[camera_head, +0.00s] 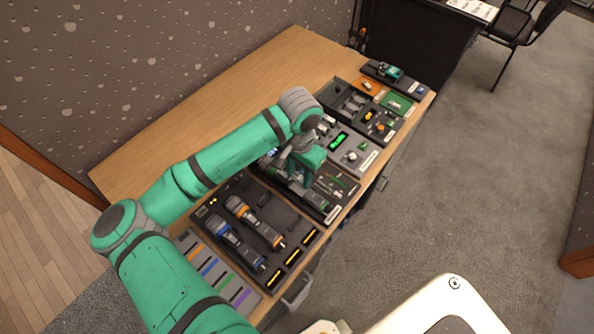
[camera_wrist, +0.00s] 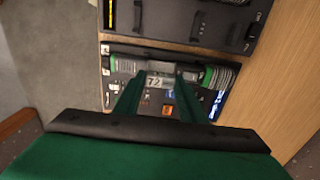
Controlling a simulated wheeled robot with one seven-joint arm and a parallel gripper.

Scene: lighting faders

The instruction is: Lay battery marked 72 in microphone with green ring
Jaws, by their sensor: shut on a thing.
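My gripper (camera_wrist: 158,80) is shut on a pale battery marked 72 (camera_wrist: 154,83) in the wrist view. In the head view my gripper (camera_head: 298,172) hangs over the dark tray near the middle of the table. The microphone with green ring (camera_wrist: 122,65) lies in that tray, directly below and around the battery in the wrist view. My fingers hide the middle of the microphone. I cannot tell whether the battery touches it or sits inside it.
A black tray with two microphones, one orange-ringed (camera_head: 250,218) and one blue-ringed (camera_head: 232,241), lies to the left. A grey unit with a green display (camera_head: 340,140) and a compartment tray (camera_head: 372,118) lie to the right. The wooden table (camera_head: 175,135) is bare behind.

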